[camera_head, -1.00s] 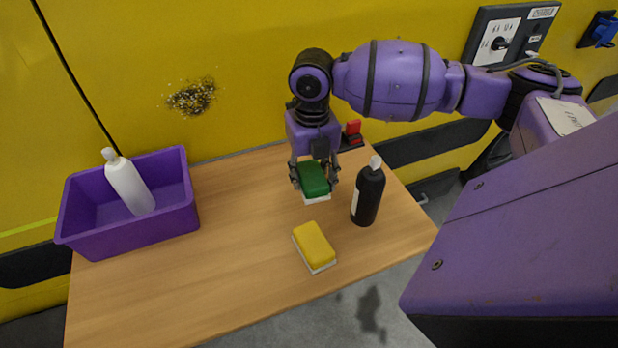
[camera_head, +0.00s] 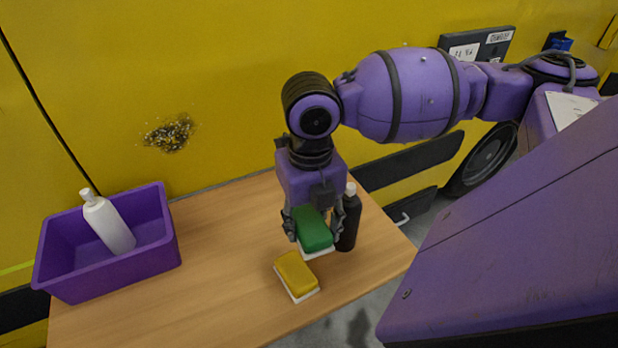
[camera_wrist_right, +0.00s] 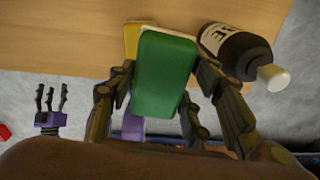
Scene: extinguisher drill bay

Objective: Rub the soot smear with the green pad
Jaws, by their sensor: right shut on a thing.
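The soot smear (camera_head: 169,134) is a dark speckled patch on the yellow panel, left of my right arm. My right gripper (camera_head: 314,230) is shut on the green pad (camera_head: 315,232), which has a pale underside, and holds it over the table. The green pad also fills the middle of the right wrist view (camera_wrist_right: 163,75), between the fingers. The gripper is well to the right of the smear and apart from it. My left gripper (camera_wrist_right: 48,98) shows small at the left of the right wrist view, fingers spread and empty.
A yellow pad (camera_head: 296,273) lies on the wooden table (camera_head: 220,290) just in front of the green pad. A black bottle (camera_head: 350,222) stands close to the right of my gripper. A purple bin (camera_head: 110,268) with a white bottle (camera_head: 108,224) stands at the left.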

